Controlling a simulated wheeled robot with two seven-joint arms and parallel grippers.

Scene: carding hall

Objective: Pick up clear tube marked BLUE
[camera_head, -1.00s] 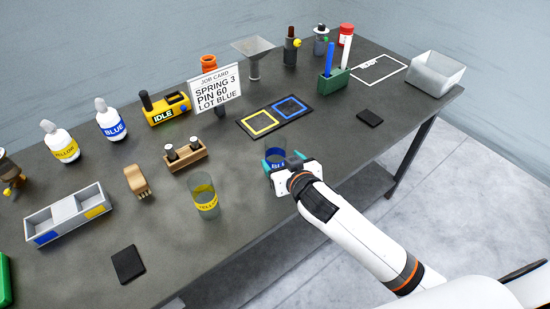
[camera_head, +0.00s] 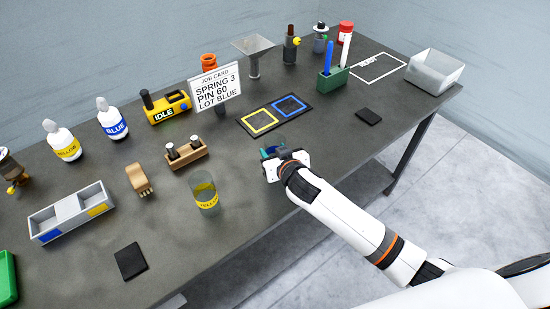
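The clear tube marked BLUE (camera_head: 276,145) stands near the front edge of the table, mostly hidden behind my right gripper. Only part of its upper rim shows, and its label is covered. My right gripper (camera_head: 272,152) is right at the tube, its white body in front of it and a bit of a teal fingertip showing at the left. Whether the fingers are closed on the tube is hidden. My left gripper is out of view.
A clear tube marked YELLOW (camera_head: 204,193) stands to the left, near the front edge. Behind are a dark mat (camera_head: 263,128) with yellow and blue squares, a wooden block (camera_head: 187,155) and a job card (camera_head: 214,87). A black pad (camera_head: 368,117) lies to the right.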

